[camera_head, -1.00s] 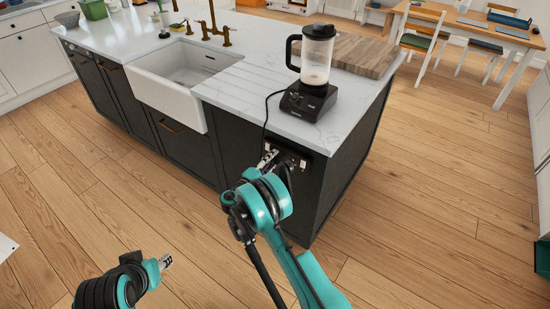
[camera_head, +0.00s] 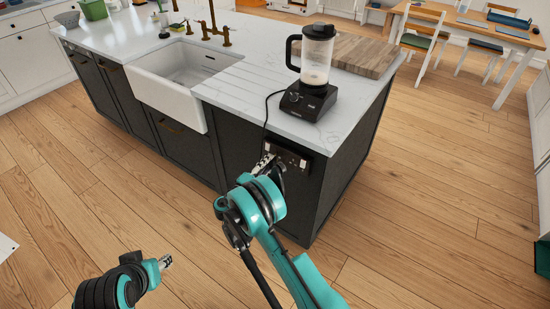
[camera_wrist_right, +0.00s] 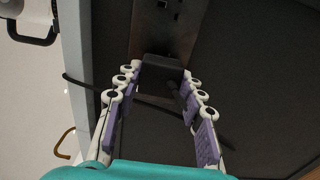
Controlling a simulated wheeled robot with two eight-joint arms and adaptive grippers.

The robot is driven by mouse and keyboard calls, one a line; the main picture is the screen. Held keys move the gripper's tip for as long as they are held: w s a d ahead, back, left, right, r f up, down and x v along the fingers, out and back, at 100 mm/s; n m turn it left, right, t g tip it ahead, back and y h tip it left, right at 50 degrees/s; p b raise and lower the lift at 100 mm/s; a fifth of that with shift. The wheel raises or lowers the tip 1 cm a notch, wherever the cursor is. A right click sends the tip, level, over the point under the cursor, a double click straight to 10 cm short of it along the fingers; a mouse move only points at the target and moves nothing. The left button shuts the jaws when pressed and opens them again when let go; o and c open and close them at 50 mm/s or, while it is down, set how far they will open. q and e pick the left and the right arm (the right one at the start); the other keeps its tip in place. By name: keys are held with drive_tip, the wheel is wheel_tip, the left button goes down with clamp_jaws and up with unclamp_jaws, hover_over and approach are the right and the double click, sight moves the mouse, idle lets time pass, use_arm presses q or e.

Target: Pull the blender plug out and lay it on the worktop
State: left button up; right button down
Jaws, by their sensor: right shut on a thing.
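The blender (camera_head: 315,62) stands on the white worktop (camera_head: 235,88) near the island's right corner. Its dark cord (camera_head: 266,112) hangs over the worktop edge towards the socket panel (camera_head: 290,156) on the dark end of the island. My right gripper (camera_head: 268,160) is at the panel's left part. In the right wrist view, its fingers (camera_wrist_right: 160,82) are closed around the black plug (camera_wrist_right: 161,68), in front of the panel (camera_wrist_right: 165,28). I cannot tell whether the pins are still in the socket. My left gripper (camera_head: 165,262) is low at the left, away from the island; its jaws are too small to judge.
A wooden board (camera_head: 350,54) lies behind the blender. The sink (camera_head: 183,75) and a brass tap (camera_head: 220,35) are to the left. Bare worktop lies between sink and blender. The floor around the island's front is clear.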

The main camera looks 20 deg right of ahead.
drive_tip(key=shift+v, duration=1.4)
drive_tip(key=shift+s, duration=0.1)
drive_tip(key=v, duration=0.3)
wheel_tip(320, 180, up, 21)
drive_tip(key=p, duration=1)
idle(1.3)
drive_tip(key=s+d+b, duration=0.4)
drive_tip(key=s+d, duration=0.5)
drive_tip(key=s, duration=0.3)
drive_tip(key=shift+s+d, duration=0.15)
drive_tip(key=shift+d, duration=0.2)
idle(0.8)
